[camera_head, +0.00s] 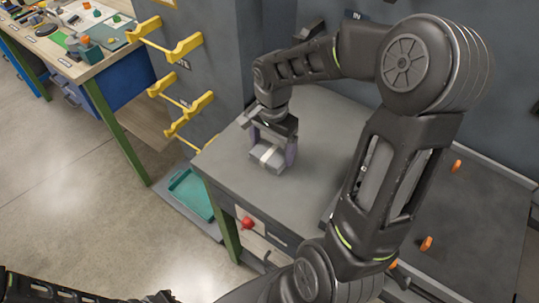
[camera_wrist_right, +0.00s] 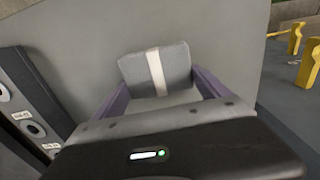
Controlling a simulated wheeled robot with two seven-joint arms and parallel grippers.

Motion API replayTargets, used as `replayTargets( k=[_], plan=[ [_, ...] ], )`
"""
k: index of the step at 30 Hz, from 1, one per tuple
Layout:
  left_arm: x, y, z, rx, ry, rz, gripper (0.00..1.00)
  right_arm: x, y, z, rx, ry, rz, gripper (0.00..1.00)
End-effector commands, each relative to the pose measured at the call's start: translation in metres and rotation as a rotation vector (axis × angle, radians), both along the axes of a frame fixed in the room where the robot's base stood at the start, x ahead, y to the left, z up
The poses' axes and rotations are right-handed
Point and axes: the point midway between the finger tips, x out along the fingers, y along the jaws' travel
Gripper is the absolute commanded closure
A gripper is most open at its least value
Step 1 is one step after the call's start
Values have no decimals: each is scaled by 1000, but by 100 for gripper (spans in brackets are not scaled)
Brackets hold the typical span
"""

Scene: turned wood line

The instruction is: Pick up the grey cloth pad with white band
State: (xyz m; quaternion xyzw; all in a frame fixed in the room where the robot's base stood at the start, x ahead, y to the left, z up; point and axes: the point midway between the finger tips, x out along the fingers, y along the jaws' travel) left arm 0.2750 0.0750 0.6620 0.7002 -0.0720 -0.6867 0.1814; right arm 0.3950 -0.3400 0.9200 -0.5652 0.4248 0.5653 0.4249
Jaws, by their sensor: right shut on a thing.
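The grey cloth pad with white band (camera_head: 262,161) is at the grey worktop's far left part in the head view. My right gripper (camera_head: 271,153) reaches down over it, with a purple finger on either side, shut on the pad. In the right wrist view the pad (camera_wrist_right: 134,70) lies between and beyond the fingers, its white band running across its middle. I cannot tell whether the pad touches the worktop. A dark part of my left arm shows at the bottom left edge in the head view; its fingers do not show.
The grey worktop (camera_head: 225,158) is bare around the pad. Yellow hooks (camera_head: 182,47) stick out from the grey panel on the left. A teal tray (camera_head: 191,195) sits low beside the worktop. A red knob (camera_head: 247,223) is on its front. A cluttered bench stands at the upper left.

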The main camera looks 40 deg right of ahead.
Motion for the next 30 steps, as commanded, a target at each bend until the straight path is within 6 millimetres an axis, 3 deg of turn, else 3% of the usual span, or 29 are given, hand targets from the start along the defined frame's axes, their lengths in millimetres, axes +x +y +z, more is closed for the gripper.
replayTargets(
  k=[8, 18, 23, 30],
  plan=[
    [0, 0, 0, 0, 0, 0, 100, 0, 0, 0, 0, 0, 0, 55],
    [0, 0, -1, 0, 0, 0, 100, 1, 0, 5, -1, -2, 0, 55],
    [0, 0, -4, -1, -1, -1, 100, 1, 0, 26, -1, -6, 0, 55],
    [1, -1, -8, -3, -3, -1, 100, 1, 0, 73, -1, -6, -1, 55]
  ],
)
